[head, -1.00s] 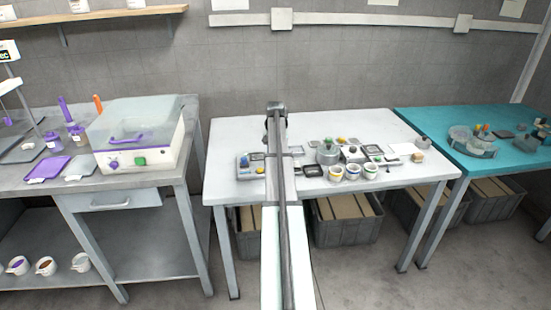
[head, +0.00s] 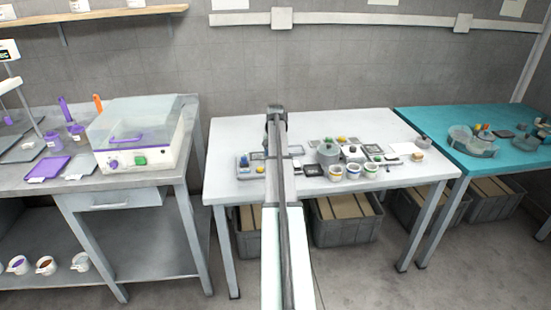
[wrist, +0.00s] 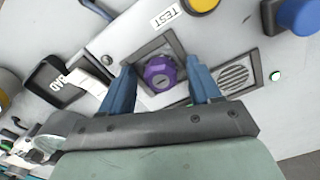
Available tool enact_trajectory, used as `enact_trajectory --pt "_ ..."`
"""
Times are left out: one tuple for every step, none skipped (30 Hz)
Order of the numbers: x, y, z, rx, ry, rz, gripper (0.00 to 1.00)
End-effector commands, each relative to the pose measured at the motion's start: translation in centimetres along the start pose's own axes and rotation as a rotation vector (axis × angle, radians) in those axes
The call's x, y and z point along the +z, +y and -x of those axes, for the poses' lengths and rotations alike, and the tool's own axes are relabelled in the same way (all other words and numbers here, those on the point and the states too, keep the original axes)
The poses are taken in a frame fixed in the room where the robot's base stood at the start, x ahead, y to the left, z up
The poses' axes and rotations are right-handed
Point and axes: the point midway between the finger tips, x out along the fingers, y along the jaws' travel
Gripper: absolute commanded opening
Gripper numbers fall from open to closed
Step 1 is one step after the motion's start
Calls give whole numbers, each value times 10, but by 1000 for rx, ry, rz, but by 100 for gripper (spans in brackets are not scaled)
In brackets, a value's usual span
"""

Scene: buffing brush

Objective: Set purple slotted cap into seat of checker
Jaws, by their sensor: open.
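In the wrist view, the purple slotted cap (wrist: 160,74) sits inside the dark square frame of the seat (wrist: 176,44) on the light grey checker (wrist: 214,48), beside a "TEST" label. Its slotted top faces the camera; I cannot tell how deep it sits. My gripper (wrist: 160,66) is open, its two blue fingers on either side of the cap, with gaps visible between them and it. In the head view, the checker (head: 243,171) stands at the left of the white table, partly behind my arm, and the cap and gripper are hidden.
The checker carries a yellow button (wrist: 203,4), a blue knob (wrist: 299,14) and a slotted grille (wrist: 234,75). A black tray (wrist: 50,82) lies to the left. Several cups and a grey pot (head: 328,152) stand right of my arm on the white table (head: 225,135).

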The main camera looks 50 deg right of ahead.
Motion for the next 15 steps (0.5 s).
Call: enact_trajectory --pt "0 0 0 0 0 0 62" --pt "0 0 1 0 0 0 62" --pt "0 0 2 0 0 0 62" --pt "0 0 4 0 0 0 62" --pt "0 0 6 0 1 0 62" --pt "0 0 10 0 1 0 62" --pt "-1 0 14 0 1 0 62" --pt "-1 0 18 -1 2 0 62" --pt "-1 0 25 -1 2 0 62" --pt "-1 0 30 -1 2 0 62" --pt "-1 0 35 0 2 0 62" --pt "-1 0 43 -1 2 0 62" --pt "-1 0 49 -1 3 0 62" --pt "-1 0 55 -1 3 0 62" --pt "-1 0 62 -1 2 0 62"
